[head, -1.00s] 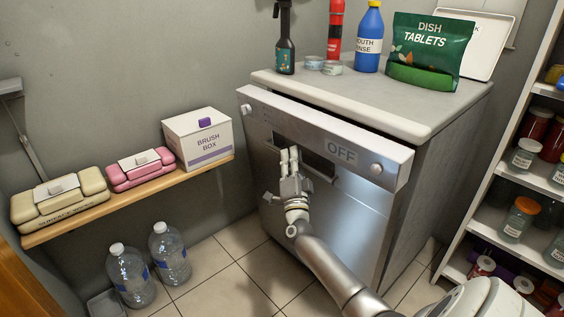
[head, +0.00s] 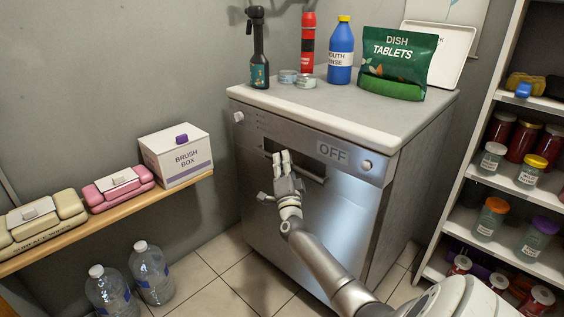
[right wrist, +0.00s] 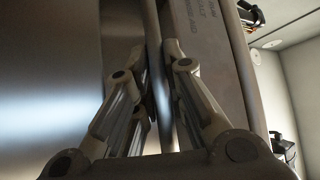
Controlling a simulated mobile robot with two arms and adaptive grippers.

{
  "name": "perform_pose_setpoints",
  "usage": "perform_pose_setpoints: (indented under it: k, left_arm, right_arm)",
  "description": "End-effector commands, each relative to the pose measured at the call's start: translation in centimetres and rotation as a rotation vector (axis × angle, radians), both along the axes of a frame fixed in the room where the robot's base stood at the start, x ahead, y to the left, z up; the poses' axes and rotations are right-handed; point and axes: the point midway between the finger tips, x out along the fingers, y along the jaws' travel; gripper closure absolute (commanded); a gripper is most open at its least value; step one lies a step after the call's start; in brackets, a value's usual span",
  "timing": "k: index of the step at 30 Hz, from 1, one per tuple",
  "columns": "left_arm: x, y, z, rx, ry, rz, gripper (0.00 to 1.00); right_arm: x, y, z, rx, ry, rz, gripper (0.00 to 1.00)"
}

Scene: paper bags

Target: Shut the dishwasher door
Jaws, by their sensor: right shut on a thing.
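The dishwasher door (head: 340,222) is a silver front panel with an "OFF" label and a round knob at each end. It stands upright and looks flush with the dishwasher body (head: 408,190) under the pale top. My right gripper (head: 281,160) is at the dark handle recess below the control strip, shut on the door handle (head: 312,175). In the right wrist view, its two fingers (right wrist: 162,70) sit on either side of the handle's narrow edge, beside the bright metal door face (right wrist: 50,90). My left gripper is out of view.
On top stand a spray bottle (head: 259,60), a red bottle (head: 308,45), a blue bottle (head: 341,50), small tins and a green pouch (head: 396,62). A wall shelf (head: 110,218) is at left, a jar rack (head: 515,105) at right. Tiled floor (head: 235,265) is clear before the door.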

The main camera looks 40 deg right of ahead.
Motion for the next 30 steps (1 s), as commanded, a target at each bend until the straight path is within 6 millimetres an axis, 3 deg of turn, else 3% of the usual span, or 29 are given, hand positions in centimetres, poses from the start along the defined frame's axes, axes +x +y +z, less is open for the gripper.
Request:
perform_pose_setpoints:
  k: [1,7,8,12,23,30]
  left_arm:
    - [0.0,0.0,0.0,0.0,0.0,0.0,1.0]
    - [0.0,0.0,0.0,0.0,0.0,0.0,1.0]
    - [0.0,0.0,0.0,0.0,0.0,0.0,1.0]
    - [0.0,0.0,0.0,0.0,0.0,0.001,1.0]
    - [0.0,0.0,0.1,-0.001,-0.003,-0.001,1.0]
    - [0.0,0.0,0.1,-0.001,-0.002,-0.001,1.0]
  right_arm:
    - [-0.2,-0.9,0.7,-0.002,-0.01,-0.015,1.0]
    - [-0.3,-0.9,0.7,-0.003,-0.012,-0.017,1.0]
    - [-0.3,-0.9,0.7,-0.003,-0.012,-0.017,0.84]
    - [-0.3,-0.8,0.7,-0.003,-0.011,-0.016,0.66]
    - [-0.3,-0.3,0.4,-0.003,-0.008,-0.009,0.66]
    - [-2.6,1.4,-1.0,0.001,-0.005,-0.009,0.66]
